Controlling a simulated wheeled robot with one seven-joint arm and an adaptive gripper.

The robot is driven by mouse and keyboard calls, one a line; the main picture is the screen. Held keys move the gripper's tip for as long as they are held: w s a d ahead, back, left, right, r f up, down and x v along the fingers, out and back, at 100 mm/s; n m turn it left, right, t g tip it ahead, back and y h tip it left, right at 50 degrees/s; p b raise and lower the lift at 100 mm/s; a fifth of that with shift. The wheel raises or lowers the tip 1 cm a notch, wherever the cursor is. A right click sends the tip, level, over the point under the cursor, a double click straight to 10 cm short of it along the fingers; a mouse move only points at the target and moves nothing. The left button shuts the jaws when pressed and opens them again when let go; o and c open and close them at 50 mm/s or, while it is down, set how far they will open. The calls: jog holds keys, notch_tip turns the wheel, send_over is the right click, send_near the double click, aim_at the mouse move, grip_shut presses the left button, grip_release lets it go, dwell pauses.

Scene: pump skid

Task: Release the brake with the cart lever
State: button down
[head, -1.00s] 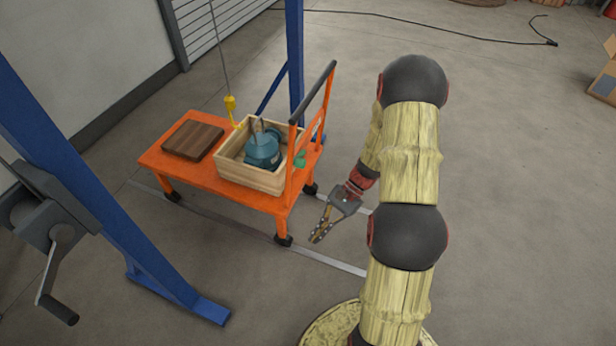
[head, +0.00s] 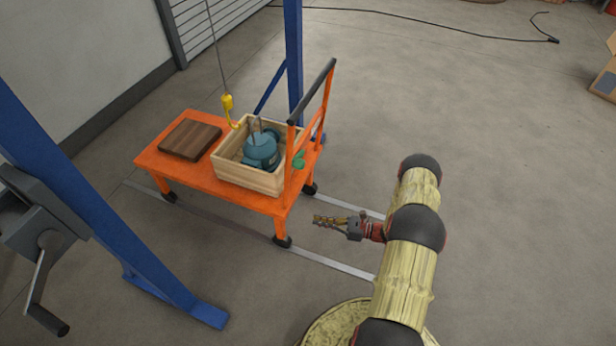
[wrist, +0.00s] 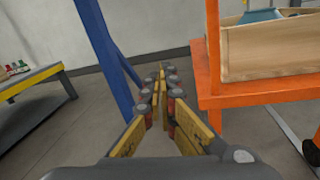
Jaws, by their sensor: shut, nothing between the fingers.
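The orange cart (head: 200,185) stands on floor rails, with an upright push handle (head: 313,90) at its right end. A small green part (head: 298,160) by the handle post may be the lever; its shape is too small to tell. My gripper (head: 317,221) is shut and empty, low and just right of the cart's near right leg, pointing left. It touches nothing that I can see. In the wrist view my fingers (wrist: 161,75) are together, with the cart's orange frame (wrist: 212,100) to their right. No lever shows in that view.
A wooden crate (head: 238,175) holding a teal pump (head: 262,150) and a brown board (head: 190,139) sit on the cart. A yellow hook (head: 228,108) hangs above. Blue gantry posts (head: 293,60) stand behind and at left, with a crank winch (head: 45,240).

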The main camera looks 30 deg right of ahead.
jog(key=w+d+r+m+t+h, duration=0.1)
jog(key=w+d+r+m+t, duration=0.1)
jog(key=w+d+r+t, duration=0.2)
jog(key=w+d+r, duration=0.1)
jog(key=d, duration=0.2)
jog(key=shift+r+m+h, duration=0.2)
jog(key=shift+m+h, duration=0.1)
jog(key=shift+w, duration=0.1)
jog(key=w+a+r+b, duration=0.3)
jog(key=w+a+r, duration=0.2)
jog(key=w, duration=0.3)
jog(key=shift+w+a+r+b, duration=0.15)
jog(key=shift+w+r+b, duration=0.1)
jog(key=shift+r+b, duration=0.15)
jog(key=shift+r, duration=0.1)
jog(key=shift+r+m+p, duration=0.25)
jog(key=shift+m+p, duration=0.15)
